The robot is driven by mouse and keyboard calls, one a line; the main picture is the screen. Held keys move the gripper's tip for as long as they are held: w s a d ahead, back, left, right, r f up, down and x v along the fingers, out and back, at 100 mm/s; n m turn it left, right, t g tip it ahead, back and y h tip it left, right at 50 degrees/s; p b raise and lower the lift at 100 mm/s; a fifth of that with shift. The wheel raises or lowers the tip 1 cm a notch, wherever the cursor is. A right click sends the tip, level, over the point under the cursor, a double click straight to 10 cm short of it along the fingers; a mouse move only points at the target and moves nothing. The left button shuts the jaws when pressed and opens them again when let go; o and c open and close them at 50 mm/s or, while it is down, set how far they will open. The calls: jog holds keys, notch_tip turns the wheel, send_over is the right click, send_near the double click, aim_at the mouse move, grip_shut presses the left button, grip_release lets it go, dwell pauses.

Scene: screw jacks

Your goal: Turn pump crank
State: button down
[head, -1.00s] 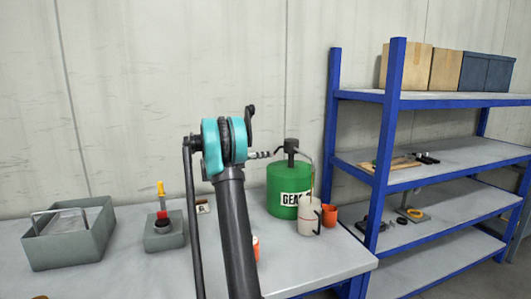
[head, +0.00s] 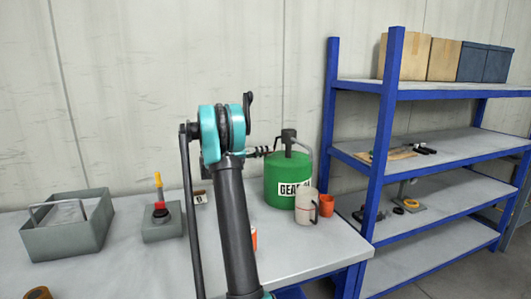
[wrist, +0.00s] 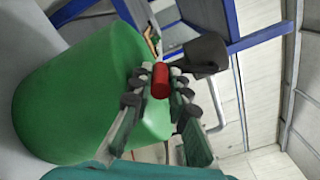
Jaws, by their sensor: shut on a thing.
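A green drum (head: 289,172) with a white "GEAR" label stands on the bench in the head view. A dark pump head (head: 288,136) with a grey curved spout (head: 308,146) sits on top. A pale mug (head: 304,207) with a dark handle stands at the drum's front right, below the spout. My gripper (head: 257,152) is at the pump head's left. In the wrist view my gripper (wrist: 158,84) is shut on the red crank handle (wrist: 160,80), beside the green drum (wrist: 85,100) and dark pump head (wrist: 205,54). The crank's arm is mostly hidden.
An orange cup (head: 327,206) stands right of the mug. A grey box with a yellow-and-red tool (head: 160,218) and an open grey bin (head: 68,225) stand at left. Another orange item (head: 254,238) is partly behind my arm. A blue shelf unit (head: 379,160) stands close at right.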

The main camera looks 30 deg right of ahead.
jog(key=c, duration=1.4)
grip_release()
jog(key=shift+c, duration=0.2)
jog(key=shift+w+a, duration=0.1)
jog(key=shift+a, duration=0.05)
jog(key=v, duration=0.7)
jog(key=shift+a, duration=0.4)
jog(key=shift+c, duration=0.2)
